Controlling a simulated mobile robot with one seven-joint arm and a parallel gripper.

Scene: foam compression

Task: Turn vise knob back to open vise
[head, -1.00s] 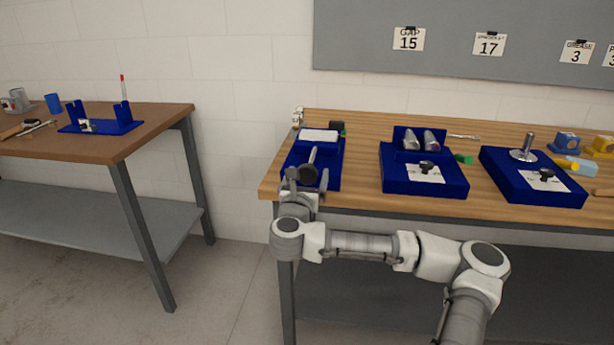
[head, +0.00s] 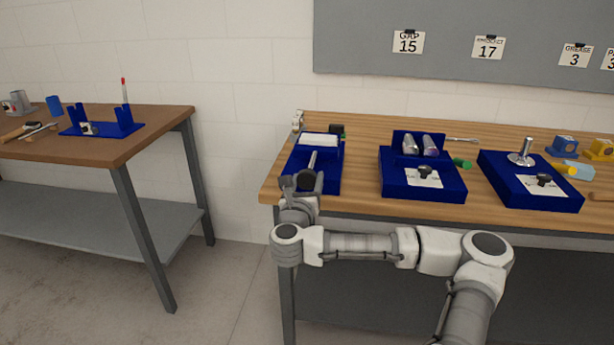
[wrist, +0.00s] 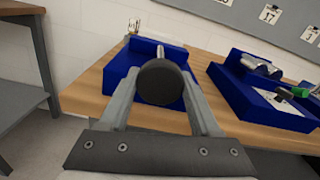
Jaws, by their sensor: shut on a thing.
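The blue vise (head: 327,178) sits at the left end of the wooden bench, with a white foam block (head: 319,140) at its far end. A metal screw (head: 312,161) runs from the vise toward me and ends in a round dark knob (head: 306,180). My gripper (head: 303,184) is at the front of the vise, its fingers shut on the knob. In the wrist view the dark knob (wrist: 160,83) sits between the two grey fingers and hides most of the screw. The foam is hidden there.
To the right stand a blue fixture with metal cylinders (head: 421,180) and a blue base with an upright post (head: 535,190). A small dark block (head: 338,130) lies behind the vise. Another table (head: 100,150) stands apart at left. The bench's front edge runs beneath my gripper.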

